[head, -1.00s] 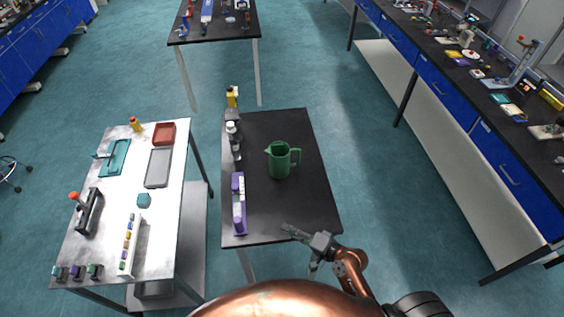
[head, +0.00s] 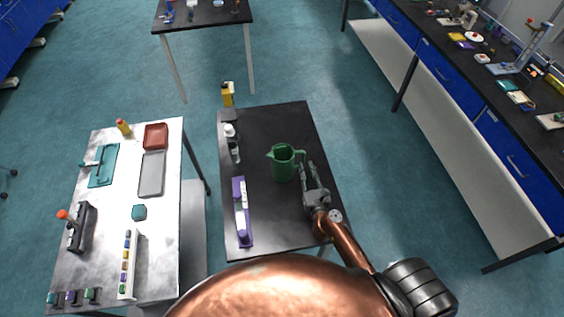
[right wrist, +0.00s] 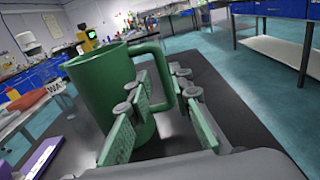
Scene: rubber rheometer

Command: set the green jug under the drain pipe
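The green jug (head: 283,163) stands upright on the dark table, with its handle (head: 300,158) toward the right. My right gripper (head: 309,170) is just right of the jug, over the table. In the right wrist view, the jug (right wrist: 97,85) fills the left part. My right gripper's fingers (right wrist: 165,105) are apart, with the jug's handle (right wrist: 165,75) between them. A gap shows beside the handle, so the fingers do not grip it. My left gripper is not in view. I cannot make out a drain pipe in these frames.
A purple rack (head: 242,212) and a white bottle (head: 231,135) stand along the dark table's left side. A yellow item (head: 228,95) is at its far left corner. A white table (head: 115,205) with trays is at the left. The dark table's far right part is clear.

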